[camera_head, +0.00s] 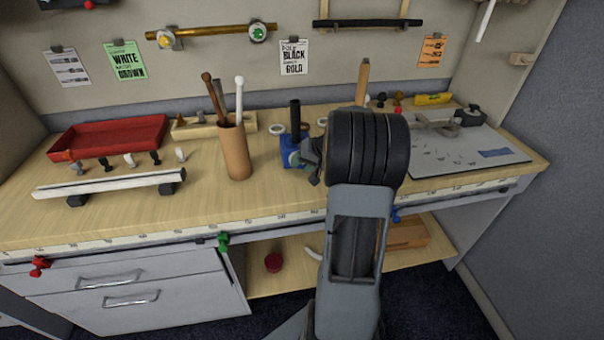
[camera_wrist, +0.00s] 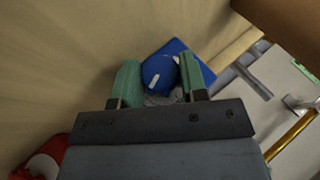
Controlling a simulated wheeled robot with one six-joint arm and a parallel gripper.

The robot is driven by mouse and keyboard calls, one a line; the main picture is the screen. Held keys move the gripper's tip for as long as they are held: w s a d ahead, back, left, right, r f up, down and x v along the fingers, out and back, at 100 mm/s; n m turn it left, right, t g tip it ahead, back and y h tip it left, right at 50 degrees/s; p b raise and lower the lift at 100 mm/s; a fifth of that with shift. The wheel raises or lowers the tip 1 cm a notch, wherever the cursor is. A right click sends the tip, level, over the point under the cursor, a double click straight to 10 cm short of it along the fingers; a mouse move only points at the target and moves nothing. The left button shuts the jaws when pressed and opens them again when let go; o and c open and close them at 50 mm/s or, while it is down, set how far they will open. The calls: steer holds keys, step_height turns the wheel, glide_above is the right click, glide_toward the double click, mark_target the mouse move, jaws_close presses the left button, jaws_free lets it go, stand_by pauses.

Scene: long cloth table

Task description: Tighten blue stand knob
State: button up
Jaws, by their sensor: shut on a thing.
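The blue stand (camera_head: 290,152) sits on the wooden table near the middle, with a black rod standing upright in it. My gripper (camera_head: 311,156) is at the stand's right side, partly hidden by my own arm. In the wrist view the blue knob (camera_wrist: 157,71), with a white mark on it, lies between the green finger pads of my gripper (camera_wrist: 160,82). The pads are shut on its sides. The stand's blue body (camera_wrist: 182,47) shows behind the knob.
A brown cup (camera_head: 235,152) with several sticks stands left of the stand. A red tray (camera_head: 112,137) and a white rail (camera_head: 110,185) lie farther left. A grey board (camera_head: 465,155) lies on the right. Bare tabletop lies in front of the stand.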

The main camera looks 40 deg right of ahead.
steer(key=t+y+b, duration=0.1)
steer(key=b, duration=0.1)
steer(key=f+y+b, duration=0.1)
steer(key=b, duration=0.1)
steer(key=shift+d+m+t+y+b, duration=0.15)
steer(key=shift+m+t+y+b, duration=0.15)
steer(key=shift+m+t, duration=0.1)
steer(key=shift+s+r+m+t+y+b, duration=0.1)
steer(key=shift+r+m+t+y+b, duration=0.15)
steer(key=shift+t+y+b, duration=0.75)
steer(key=shift+b, duration=0.5)
steer(key=o, duration=0.9)
